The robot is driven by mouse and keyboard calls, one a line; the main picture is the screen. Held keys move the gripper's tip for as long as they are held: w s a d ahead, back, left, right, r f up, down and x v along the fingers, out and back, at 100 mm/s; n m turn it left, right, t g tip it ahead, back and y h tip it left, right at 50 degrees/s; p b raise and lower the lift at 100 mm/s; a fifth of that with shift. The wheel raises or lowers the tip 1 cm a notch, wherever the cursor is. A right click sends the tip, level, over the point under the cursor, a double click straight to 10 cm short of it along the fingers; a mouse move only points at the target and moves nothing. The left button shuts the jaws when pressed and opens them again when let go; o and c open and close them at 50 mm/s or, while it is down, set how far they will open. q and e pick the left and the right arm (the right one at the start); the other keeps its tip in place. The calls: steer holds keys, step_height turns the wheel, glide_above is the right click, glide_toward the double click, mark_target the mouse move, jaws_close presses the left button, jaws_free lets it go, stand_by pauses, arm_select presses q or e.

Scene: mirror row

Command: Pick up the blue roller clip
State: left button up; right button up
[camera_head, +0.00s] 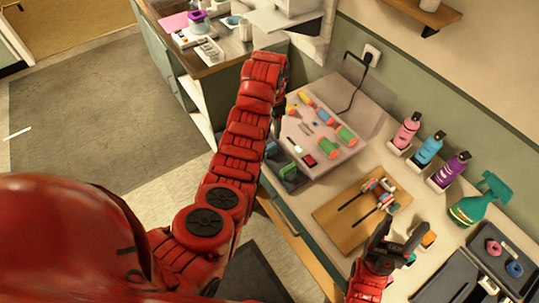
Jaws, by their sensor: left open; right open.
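The blue roller clip (324,117) appears to be the small blue cylinder lying in the light tray (344,157) on the counter, among yellow, orange and green rollers. It is small, so its details are unclear. My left arm reaches up just left of the tray; its gripper is hidden, and I cannot make it out. My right gripper (398,239) is at the lower right, over the counter near the wooden board. Its dark fingers are spread and it looks empty. It is well apart from the blue roller clip.
The wooden board (335,225) carries clip-like tools. Pink (405,132), blue (428,150) and purple (449,171) bottles stand along the wall. A green spray bottle (472,207) and dark tray (500,248) are at right.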

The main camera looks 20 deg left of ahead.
mark_target(271, 145)
arm_select(q)
step_height(271, 145, down, 3)
steer(key=shift+f+b, duration=0.2)
steer(key=shift+b, duration=0.45)
steer(key=shift+s+f+p, duration=0.1)
steer(key=shift+f+p, duration=0.4)
steer(key=shift+f, duration=0.6)
step_height(271, 145, down, 4)
steer(key=shift+s+a+f+b, duration=0.15)
steer(key=shift+f+b, duration=0.05)
steer(key=shift+b, duration=0.1)
jaws_close()
